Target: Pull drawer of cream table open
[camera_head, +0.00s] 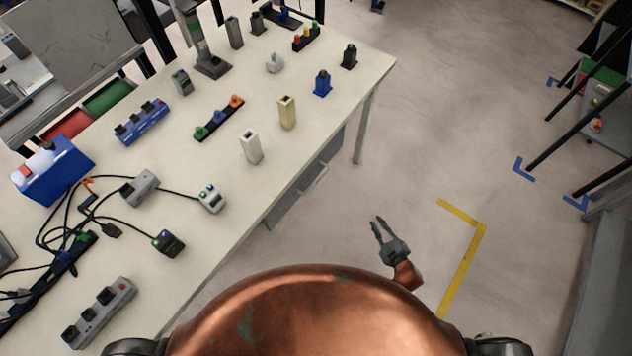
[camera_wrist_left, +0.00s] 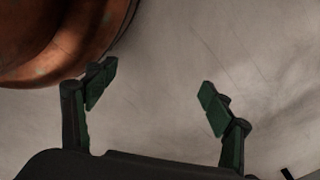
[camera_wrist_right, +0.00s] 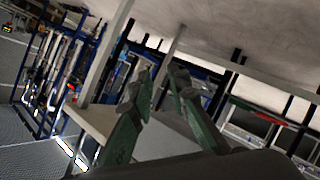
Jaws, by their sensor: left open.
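The cream table (camera_head: 300,110) fills the left and middle of the head view. Its grey drawer (camera_head: 290,205) hangs under the right-hand long edge, with a handle (camera_head: 316,180) on its front. The drawer looks shut, but the tabletop hides part of it. My right gripper (camera_head: 378,224) is to the right of the drawer, apart from it, over the floor. In the right wrist view its fingers (camera_wrist_right: 160,75) are a little apart with nothing held between them. My left gripper (camera_wrist_left: 157,85) is wide open and empty above bare floor; the head view does not show it.
Several small blocks, switch boxes and cables stand on the tabletop. A table leg (camera_head: 362,140) is beyond the drawer. Yellow floor tape (camera_head: 463,262) lies right of my right gripper. The floor between the drawer and the tape is clear. Another workbench (camera_head: 605,115) stands at far right.

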